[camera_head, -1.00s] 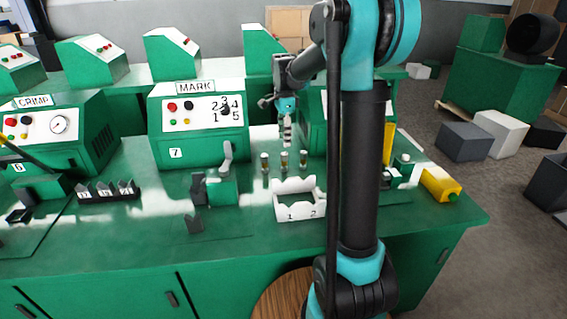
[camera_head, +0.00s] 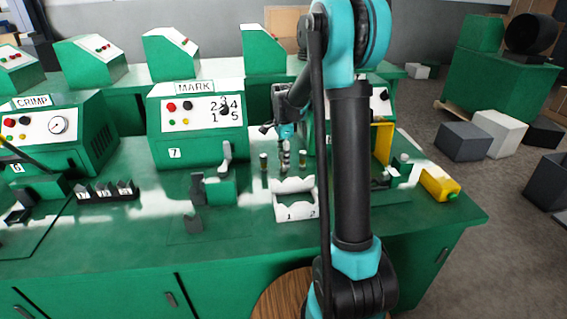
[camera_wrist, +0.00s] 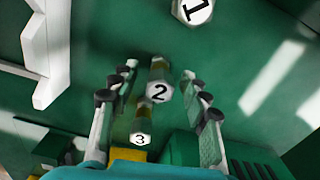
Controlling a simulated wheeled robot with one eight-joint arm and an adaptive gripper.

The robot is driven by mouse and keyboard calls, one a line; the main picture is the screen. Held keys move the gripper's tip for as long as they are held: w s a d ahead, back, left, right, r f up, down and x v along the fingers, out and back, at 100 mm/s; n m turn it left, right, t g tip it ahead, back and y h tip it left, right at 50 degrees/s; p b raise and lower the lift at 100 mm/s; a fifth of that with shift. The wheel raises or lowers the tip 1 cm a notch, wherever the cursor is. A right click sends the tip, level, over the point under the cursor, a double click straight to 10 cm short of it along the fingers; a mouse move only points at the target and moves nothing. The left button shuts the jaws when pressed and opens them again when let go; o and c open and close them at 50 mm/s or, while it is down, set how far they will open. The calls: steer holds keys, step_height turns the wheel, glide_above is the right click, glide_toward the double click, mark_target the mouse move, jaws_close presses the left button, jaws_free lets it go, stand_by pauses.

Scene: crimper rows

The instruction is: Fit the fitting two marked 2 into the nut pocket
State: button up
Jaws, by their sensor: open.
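The fitting marked 2 (camera_wrist: 160,93) stands upright, with its white numbered hex top facing the wrist camera. My gripper (camera_wrist: 159,72) is open, with one finger on each side of this fitting and a visible gap on both sides. In the head view my gripper (camera_head: 286,156) is low over the row of fittings and partly hides the middle one. The fitting marked 1 (camera_wrist: 194,10) is at the top of the wrist view and the fitting marked 3 (camera_wrist: 140,138) is below fitting 2. I cannot tell which place is the nut pocket.
A white holder marked 1 and 2 (camera_head: 296,207) stands in front of the fittings. A green fixture (camera_head: 221,191) is to the left, before the MARK machine (camera_head: 197,125). A black rack (camera_head: 107,192) stands farther left. A yellow bottle (camera_head: 440,185) lies at right.

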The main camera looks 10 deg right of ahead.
steer(key=shift+c, duration=0.3)
jaws_close()
steer(key=shift+r, duration=0.1)
